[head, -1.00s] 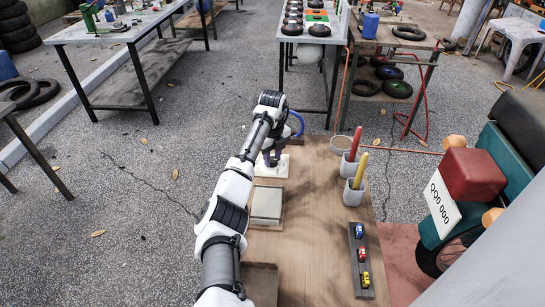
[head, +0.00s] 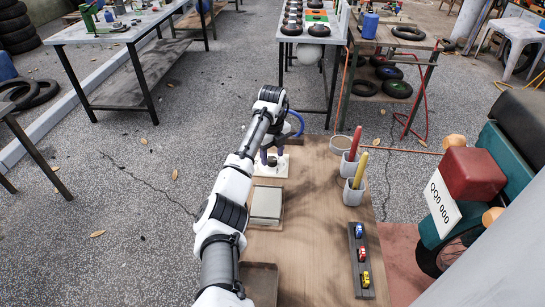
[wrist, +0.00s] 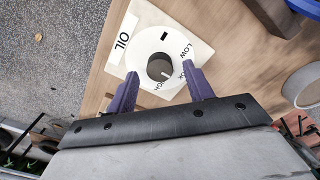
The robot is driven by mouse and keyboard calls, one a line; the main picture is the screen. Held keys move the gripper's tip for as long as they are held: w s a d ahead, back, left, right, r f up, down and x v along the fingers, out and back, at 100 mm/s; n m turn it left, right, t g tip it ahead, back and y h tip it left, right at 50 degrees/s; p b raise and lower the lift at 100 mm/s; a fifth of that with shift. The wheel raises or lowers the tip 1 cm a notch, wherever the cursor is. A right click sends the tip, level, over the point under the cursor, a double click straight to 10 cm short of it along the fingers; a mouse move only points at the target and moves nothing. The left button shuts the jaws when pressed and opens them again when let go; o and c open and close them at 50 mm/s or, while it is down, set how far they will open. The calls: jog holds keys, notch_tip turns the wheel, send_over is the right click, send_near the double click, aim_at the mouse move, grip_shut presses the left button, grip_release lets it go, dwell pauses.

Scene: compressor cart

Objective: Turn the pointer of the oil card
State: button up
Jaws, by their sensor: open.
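The oil card (wrist: 205,50) is a white plate labelled OIL, with a round dial reading LOW, OK and HIGH. It lies at the far left of the brown board in the head view (head: 283,172). A dark round knob (wrist: 158,66) sits at the dial's middle.
A grey square plate (head: 267,203) lies nearer on the board. A dark strip holds toy cars (head: 363,256). The board's middle is clear.

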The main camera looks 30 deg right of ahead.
aim_at(272, 159)
notch_tip(272, 159, up, 13)
jog(key=shift+f, duration=0.2)
dwell(0.5)
